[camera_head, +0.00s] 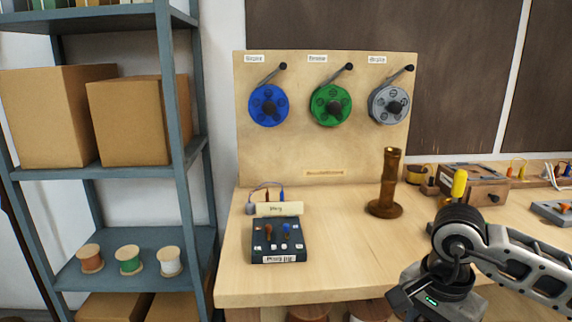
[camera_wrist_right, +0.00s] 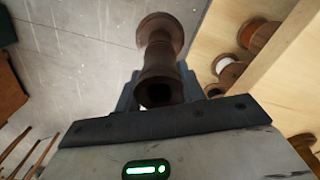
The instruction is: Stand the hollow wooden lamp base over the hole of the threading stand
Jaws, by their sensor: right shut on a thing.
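A dark brown, turned, hollow wooden piece, which looks like the lamp base (camera_wrist_right: 160,55), is held in my right gripper (camera_wrist_right: 158,92) in the right wrist view. Its near end shows a dark round opening. In the head view my right gripper (camera_head: 428,292) is low, in front of the bench edge, and the held piece is hidden there. A similar brown turned column (camera_head: 388,180) with a round foot stands upright on the bench. I cannot tell which thing, if any, is the threading stand. My left gripper is not in view.
A dark tester box (camera_head: 278,240) sits on the bench (camera_head: 335,265). A board (camera_head: 325,140) with blue, green and grey reels stands behind. A wooden box (camera_head: 470,186) is at the right. A shelf rack (camera_head: 185,100) stands left. Bench between tester and column is clear.

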